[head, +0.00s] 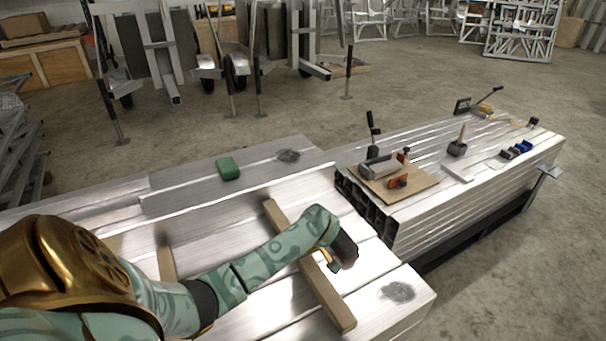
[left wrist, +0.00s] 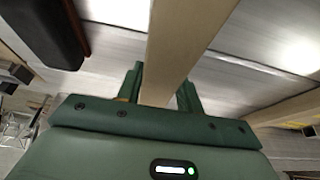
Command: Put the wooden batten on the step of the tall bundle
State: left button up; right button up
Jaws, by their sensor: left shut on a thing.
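The wooden batten (head: 326,294) is a long pale bar slanting across the near aluminium bundle (head: 397,310). My left gripper (head: 333,262) is over the batten, towards its near half. In the left wrist view the batten (left wrist: 185,38) runs between the two green fingers of my left gripper (left wrist: 161,88), which is shut on it. I cannot tell whether the batten touches the metal below. The near bundle has a ledge (head: 185,200) along its far side. My right gripper is not in view.
A second wooden piece (head: 166,262) lies left, partly hidden by my arm. A green block (head: 228,169) sits on the ledge. Another aluminium bundle (head: 440,215) at right carries a board (head: 408,190) with tools and several small items. Trailer frames (head: 165,55) stand behind; concrete floor lies between.

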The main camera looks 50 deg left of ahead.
aim_at(302, 261)
pick_arm(q)
notch_tip(302, 261, down, 4)
jog(key=shift+s+r+b, duration=0.1)
jog(key=shift+r+b, duration=0.15)
jog(key=shift+b, duration=0.45)
jog(key=shift+r, duration=0.2)
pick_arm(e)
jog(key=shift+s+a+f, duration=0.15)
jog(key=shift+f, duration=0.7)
pick_arm(q)
jog(key=shift+f, duration=0.1)
jog(key=o, duration=1.2)
jog(key=shift+o, duration=0.2)
jog(key=p+v, duration=0.6)
jog(key=v, duration=0.5)
jog(key=shift+r+p, duration=0.25)
jog(key=shift+p, duration=0.15)
jog(key=shift+s+d+r, duration=0.1)
jog(key=shift+d+r, duration=0.15)
jog(key=shift+r, duration=0.1)
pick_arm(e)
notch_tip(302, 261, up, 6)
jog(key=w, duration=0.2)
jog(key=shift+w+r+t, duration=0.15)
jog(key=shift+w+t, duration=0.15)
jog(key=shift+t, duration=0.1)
pick_arm(q)
jog(key=shift+f, duration=0.1)
